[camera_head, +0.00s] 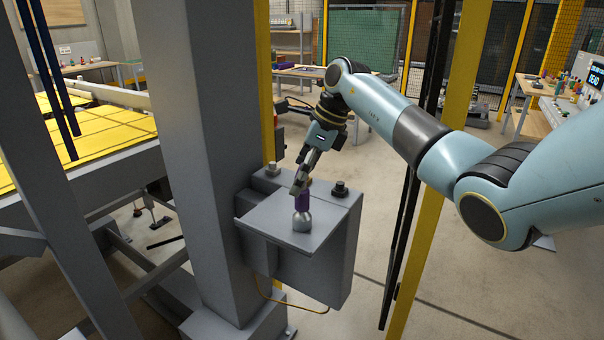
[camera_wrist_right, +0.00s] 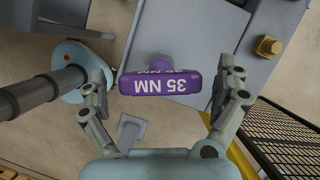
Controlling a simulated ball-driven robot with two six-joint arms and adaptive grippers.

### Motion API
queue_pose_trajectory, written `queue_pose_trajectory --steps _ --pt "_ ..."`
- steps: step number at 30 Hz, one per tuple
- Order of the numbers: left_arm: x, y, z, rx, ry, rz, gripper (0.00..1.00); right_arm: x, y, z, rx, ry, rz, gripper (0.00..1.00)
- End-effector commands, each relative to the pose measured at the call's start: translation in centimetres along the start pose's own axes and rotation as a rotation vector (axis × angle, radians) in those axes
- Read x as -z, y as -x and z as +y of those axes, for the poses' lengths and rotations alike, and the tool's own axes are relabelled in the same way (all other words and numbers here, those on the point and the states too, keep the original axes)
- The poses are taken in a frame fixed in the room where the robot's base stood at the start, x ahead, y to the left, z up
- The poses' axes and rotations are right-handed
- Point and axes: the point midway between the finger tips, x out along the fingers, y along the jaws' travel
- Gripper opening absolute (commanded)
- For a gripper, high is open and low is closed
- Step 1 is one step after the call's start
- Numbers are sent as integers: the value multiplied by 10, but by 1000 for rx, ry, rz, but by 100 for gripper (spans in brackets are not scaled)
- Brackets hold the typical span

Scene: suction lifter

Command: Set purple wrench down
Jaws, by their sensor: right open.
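The purple wrench (camera_head: 303,202) stands upright on a small grey shelf (camera_head: 270,222), its round metal head down on the plate. In the right wrist view its purple handle end (camera_wrist_right: 160,83) shows "35 NM" upside down. My right gripper (camera_head: 301,180) is just above and around the top of the wrench. Its two fingers are spread wide on either side of the handle, with a clear gap on each side, so it is open and not holding it. My left gripper is not in view.
The shelf is on a grey box beside a thick grey post (camera_head: 205,120), with dark bolts (camera_head: 340,188) at its back. A yellow post (camera_head: 425,230) stands right of the box. Yellow-topped platform (camera_head: 110,130) lies left. The shelf's front left is bare.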

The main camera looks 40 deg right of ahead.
Motion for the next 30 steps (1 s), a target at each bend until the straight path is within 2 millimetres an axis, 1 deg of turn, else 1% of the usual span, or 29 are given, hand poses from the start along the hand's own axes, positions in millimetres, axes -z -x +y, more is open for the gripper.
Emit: queue_pose_trajectory --steps 4,6,8,11,18,21,24,27,30 --pt "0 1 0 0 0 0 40 0 1 0 0 0 0 100" --pt "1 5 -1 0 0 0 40 -2 5 0 0 0 0 100" --pt "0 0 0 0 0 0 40 -1 10 -2 5 2 -2 100" --pt "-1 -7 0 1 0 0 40 0 27 -2 6 3 -1 100" --pt "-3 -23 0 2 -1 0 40 0 82 -2 6 2 -1 100" --pt "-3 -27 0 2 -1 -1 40 0 100 -1 4 1 -1 100" --pt "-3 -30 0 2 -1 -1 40 -1 114 -1 3 1 -1 100" --pt "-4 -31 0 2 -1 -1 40 -1 120 0 0 0 0 100" --pt "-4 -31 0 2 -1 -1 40 -1 123 0 0 -1 0 100"
